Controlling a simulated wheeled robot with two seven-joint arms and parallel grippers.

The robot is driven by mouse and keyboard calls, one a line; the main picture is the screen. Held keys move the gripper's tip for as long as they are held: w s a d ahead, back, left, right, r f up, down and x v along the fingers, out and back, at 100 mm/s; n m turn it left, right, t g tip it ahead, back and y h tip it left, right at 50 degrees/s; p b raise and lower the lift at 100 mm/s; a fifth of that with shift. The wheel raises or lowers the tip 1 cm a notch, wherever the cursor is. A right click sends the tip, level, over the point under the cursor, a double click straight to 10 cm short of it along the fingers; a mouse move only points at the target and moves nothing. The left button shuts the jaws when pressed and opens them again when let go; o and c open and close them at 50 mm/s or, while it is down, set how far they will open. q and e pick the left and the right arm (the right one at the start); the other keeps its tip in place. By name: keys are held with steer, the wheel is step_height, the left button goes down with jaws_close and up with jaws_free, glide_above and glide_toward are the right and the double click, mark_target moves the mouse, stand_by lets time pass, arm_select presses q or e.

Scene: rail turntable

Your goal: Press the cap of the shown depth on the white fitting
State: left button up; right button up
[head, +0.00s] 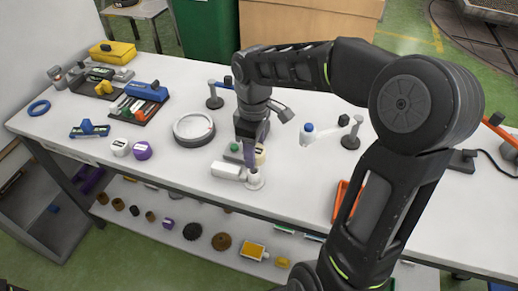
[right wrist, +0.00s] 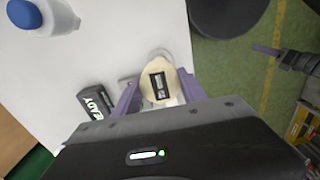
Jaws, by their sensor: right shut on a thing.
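My right gripper (head: 251,153) reaches down over the front middle of the white table (head: 100,95). In the right wrist view its purple fingers (right wrist: 160,90) are shut on a round cream cap (right wrist: 160,77) with a dark mark on top. The cap shows partly beside the fingers in the head view (head: 260,155). A white fitting (head: 254,181) stands just below the gripper near the front edge. I cannot tell whether the cap touches it. A white cap (head: 120,147) and a purple cap (head: 141,150) stand farther left. My left gripper is not in view.
A white block (head: 228,170) lies left of the fitting. A round dial (head: 194,129) lies behind it to the left. A white piece with a blue ball (head: 308,130) stands to the right. A dark READY sign (right wrist: 96,102) is close to the gripper. A lower shelf holds several parts.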

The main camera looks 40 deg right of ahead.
steer(key=shift+w+a, duration=0.2)
steer(key=shift+w, duration=0.05)
steer(key=shift+s+d, duration=0.1)
steer(key=shift+s, duration=0.05)
steer(key=shift+f, duration=0.1)
steer(key=shift+f+b, duration=1.35)
steer(key=shift+f, duration=0.5)
steer(key=shift+f+b, duration=1.3)
steer(key=shift+f, duration=0.75)
stand_by(3.6)
